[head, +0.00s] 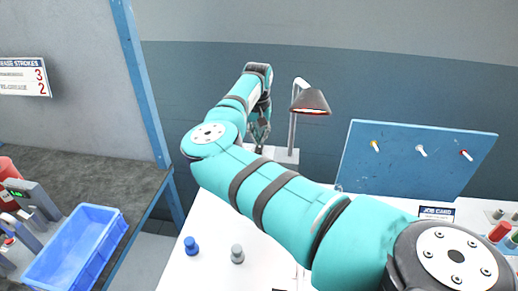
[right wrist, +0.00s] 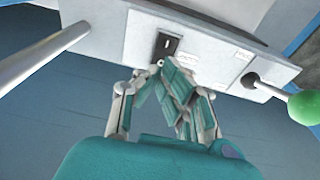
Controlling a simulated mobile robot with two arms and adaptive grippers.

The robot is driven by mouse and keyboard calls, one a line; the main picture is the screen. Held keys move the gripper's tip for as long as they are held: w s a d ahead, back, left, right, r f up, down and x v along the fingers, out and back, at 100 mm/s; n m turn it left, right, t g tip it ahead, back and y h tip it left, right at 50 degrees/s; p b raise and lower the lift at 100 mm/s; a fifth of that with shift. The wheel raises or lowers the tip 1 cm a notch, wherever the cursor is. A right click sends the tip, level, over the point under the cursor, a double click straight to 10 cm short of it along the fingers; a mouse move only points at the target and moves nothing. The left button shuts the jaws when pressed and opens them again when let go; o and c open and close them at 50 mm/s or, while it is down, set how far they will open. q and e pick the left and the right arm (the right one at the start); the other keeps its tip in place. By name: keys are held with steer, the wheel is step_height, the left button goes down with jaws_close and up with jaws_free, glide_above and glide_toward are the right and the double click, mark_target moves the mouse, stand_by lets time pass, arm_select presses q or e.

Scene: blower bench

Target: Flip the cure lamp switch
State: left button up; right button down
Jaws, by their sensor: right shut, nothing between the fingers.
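The cure lamp (head: 311,101) stands at the back of the white bench, with a dark shade that shows a reddish-white underside. Its pale base box (head: 283,155) is partly hidden by my arm. In the right wrist view, a black switch (right wrist: 165,45) sits in a dark plate on the pale box face (right wrist: 200,40). My right gripper (head: 260,140) is at the left of the lamp post. It also shows in the right wrist view (right wrist: 164,72), shut and empty, fingertips just below the switch plate. I cannot tell whether they touch it. My left gripper is not in view.
A green ball-ended lever (right wrist: 302,107) sticks out of the box to the right of the switch. A blue board (head: 400,175) with several coloured pegs stands at the back right. Blue and grey knobs (head: 191,246) (head: 237,254) stand on the bench. A blue bin (head: 75,250) is at left.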

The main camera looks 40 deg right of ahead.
mark_target(259, 147)
steer(key=shift+s+f, duration=0.1)
steer(key=shift+f, duration=1.05)
stand_by(0.3)
steer(key=shift+r+p, duration=0.9)
steer(key=shift+p, duration=0.1)
step_height(259, 147, up, 5)
steer(key=p, duration=0.5)
steer(key=shift+r+p, duration=0.15)
steer(key=shift+p, duration=0.2)
